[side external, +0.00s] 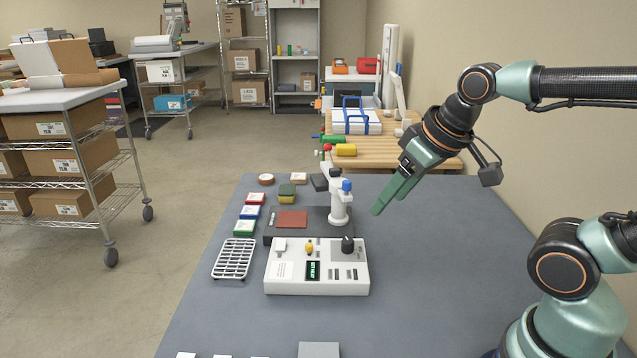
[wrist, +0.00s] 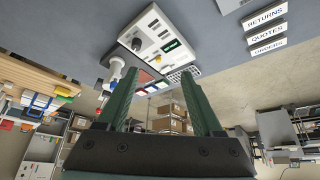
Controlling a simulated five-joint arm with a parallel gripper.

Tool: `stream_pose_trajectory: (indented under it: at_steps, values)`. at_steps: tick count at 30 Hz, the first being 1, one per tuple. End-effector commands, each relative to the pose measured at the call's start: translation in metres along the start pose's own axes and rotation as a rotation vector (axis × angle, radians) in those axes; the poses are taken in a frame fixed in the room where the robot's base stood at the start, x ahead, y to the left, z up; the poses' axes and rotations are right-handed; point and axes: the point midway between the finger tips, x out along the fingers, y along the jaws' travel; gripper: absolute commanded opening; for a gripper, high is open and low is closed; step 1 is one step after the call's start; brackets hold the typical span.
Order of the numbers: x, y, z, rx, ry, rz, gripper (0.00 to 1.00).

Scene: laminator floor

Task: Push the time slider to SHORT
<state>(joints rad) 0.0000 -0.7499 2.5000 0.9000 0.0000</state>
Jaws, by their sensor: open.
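A white control box (side external: 318,288) stands on the grey table, with a small dark display showing green characters. Which of these is the time slider, and where SHORT is marked, I cannot read. My gripper (side external: 378,209) is open and empty, above the table behind and right of the box, apart from it. In the wrist view the box (wrist: 155,28) lies beyond my two green fingers (wrist: 158,75).
A white stand with a blue-topped post (side external: 340,205) rises behind the box, left of my gripper. A dark plate with a red-brown patch (side external: 292,220), a white rack (side external: 234,258) and several coloured pads (side external: 250,212) lie left. The table right of the box is clear.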

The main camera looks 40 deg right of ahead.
Motion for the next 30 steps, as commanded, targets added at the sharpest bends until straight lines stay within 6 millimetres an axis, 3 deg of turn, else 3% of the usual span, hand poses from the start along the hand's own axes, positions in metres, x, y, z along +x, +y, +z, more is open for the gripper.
stream_pose_trajectory:
  at_steps: [13, 14, 15, 20, 26, 30]
  values:
    - [0.000, 0.000, 0.000, 0.000, 0.000, 0.000, 0.68]
    - [0.000, 0.000, 0.000, 0.000, 0.000, 0.000, 0.64]
    - [0.000, 0.000, 0.000, 0.000, 0.000, 0.000, 0.53]
    - [0.006, 0.000, -0.009, 0.000, -0.011, 0.000, 0.53]
    - [0.036, -0.001, -0.039, 0.000, -0.044, -0.001, 0.53]
    - [0.068, -0.001, -0.061, 0.000, -0.064, -0.001, 0.53]
